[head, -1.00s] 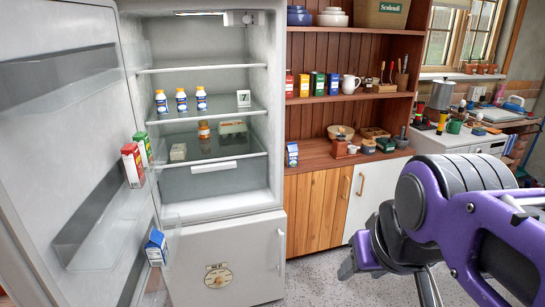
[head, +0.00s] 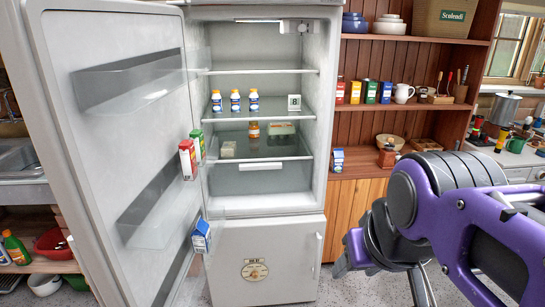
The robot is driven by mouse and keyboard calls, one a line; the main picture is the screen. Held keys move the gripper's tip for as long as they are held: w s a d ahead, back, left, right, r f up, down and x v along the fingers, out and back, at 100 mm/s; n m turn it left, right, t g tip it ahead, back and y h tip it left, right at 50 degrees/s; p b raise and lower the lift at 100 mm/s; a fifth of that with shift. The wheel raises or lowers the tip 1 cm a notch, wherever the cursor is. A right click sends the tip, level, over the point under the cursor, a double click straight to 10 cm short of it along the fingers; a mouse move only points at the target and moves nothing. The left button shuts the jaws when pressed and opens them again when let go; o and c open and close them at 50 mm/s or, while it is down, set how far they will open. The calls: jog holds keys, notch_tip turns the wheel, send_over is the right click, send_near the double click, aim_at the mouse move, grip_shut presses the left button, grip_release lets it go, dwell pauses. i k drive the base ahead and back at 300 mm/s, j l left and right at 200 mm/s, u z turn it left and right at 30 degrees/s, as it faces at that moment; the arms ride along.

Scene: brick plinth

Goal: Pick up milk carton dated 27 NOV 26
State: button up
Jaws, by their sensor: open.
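A blue and white carton (head: 201,236) stands low on the open fridge door. A red and white carton (head: 187,159) and a green and white carton (head: 197,146) stand side by side higher on the door. Another blue and white carton (head: 337,160) stands on the wooden counter right of the fridge. No date is readable on any carton, so I cannot tell which is dated 27 NOV 26. My gripper (head: 385,272) is at the lower right, open and empty, apart from all the cartons. Part of it is hidden by my arm.
The fridge (head: 265,235) stands open, its door (head: 75,130) swung out to the left. Inside are several small bottles (head: 235,102), a jar (head: 254,130) and an egg box (head: 282,128). Cupboard shelves (head: 425,38) hold tins and crockery. A sink and low shelf are at the left.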

aim_at(337, 159)
jog(key=i+l+u, duration=0.15)
jog(key=u, duration=0.35)
jog(key=i+l+u, duration=0.15)
jog(key=l+u, duration=0.15)
jog(key=u, duration=0.2)
jog(key=i+l+u, duration=0.2)
jog(key=l, duration=0.2)
jog(key=l+u, duration=0.25)
jog(key=l, duration=0.15)
jog(key=l+u, duration=0.3)
jog(key=l, duration=1.95)
jog(key=k+l, duration=0.1)
jog(key=l, duration=0.45)
jog(key=j+z, duration=0.45)
jog(key=j, duration=0.4)
jog(key=k+j+u, duration=0.1)
jog(key=u, duration=0.35)
jog(key=j, duration=0.1)
